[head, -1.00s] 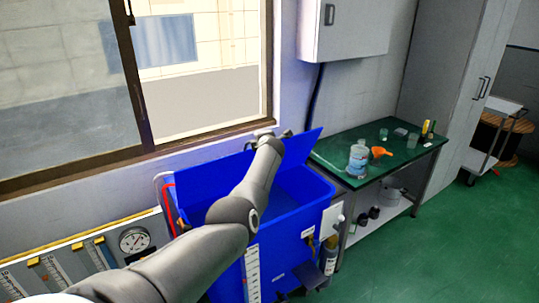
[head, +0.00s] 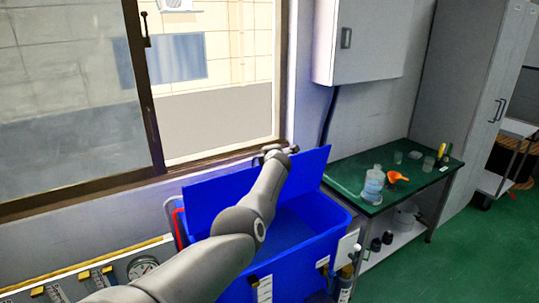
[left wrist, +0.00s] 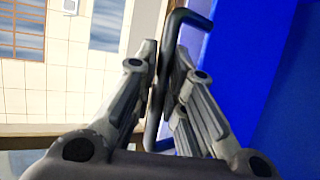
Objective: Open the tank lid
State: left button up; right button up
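The blue tank (head: 335,221) stands below the window with its inside showing from above. Its blue lid (head: 308,172) is raised at the back, standing steeply up. My left arm reaches over the tank from the lower left. My left gripper (head: 278,151) is at the lid's top edge, small and partly hidden by my wrist. In the left wrist view, the fingers of my left gripper (left wrist: 163,75) are closed around a dark bent handle (left wrist: 193,20) beside the blue lid (left wrist: 235,70). My right gripper is not in view.
A green-topped table (head: 345,178) right of the tank holds a clear bottle (head: 373,186), an orange funnel (head: 397,177) and small beakers. A gauge panel (head: 105,272) is at the lower left. The window frame (head: 225,163) is close behind the lid. Green floor (head: 450,250) is free at right.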

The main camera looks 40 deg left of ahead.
pick_arm(q)
jog(key=o, duration=0.3)
jog(key=shift+o, duration=0.2)
jog(key=v, duration=0.7)
jog(key=shift+s, duration=0.2)
dwell(0.5)
jog(key=shift+d+r, duration=0.15)
dwell(0.4)
